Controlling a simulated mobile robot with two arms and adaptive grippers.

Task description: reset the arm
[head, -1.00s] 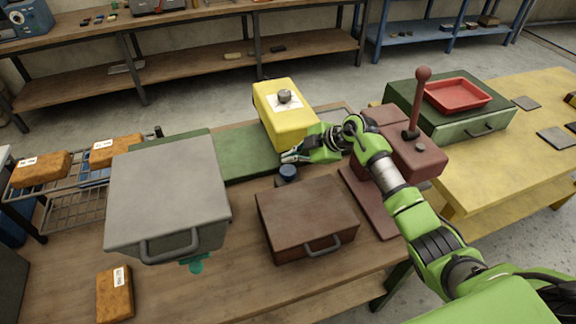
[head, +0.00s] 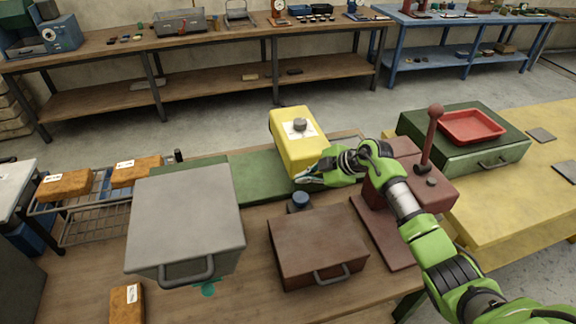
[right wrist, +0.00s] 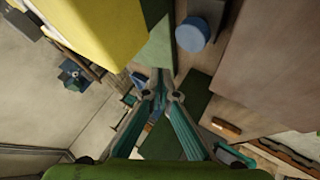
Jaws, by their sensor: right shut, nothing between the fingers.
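My right arm comes in from the lower right in the head view. Its green gripper (head: 312,176) is beside the lower right side of a yellow box (head: 298,148) with a grey knob on top. The fingers are shut and empty. In the right wrist view the fingertips (right wrist: 160,96) come together, with the yellow box (right wrist: 85,30) at the upper left and a blue round knob (right wrist: 192,34) above them. My left gripper is not in view.
Below the gripper are the blue knob (head: 300,199) and a brown case (head: 318,246). A grey lidded box (head: 185,225) stands left. A maroon press with a lever (head: 431,140) is close to my arm. A green box with a red tray (head: 472,126) stands right. Orange packages (head: 66,185) lie left.

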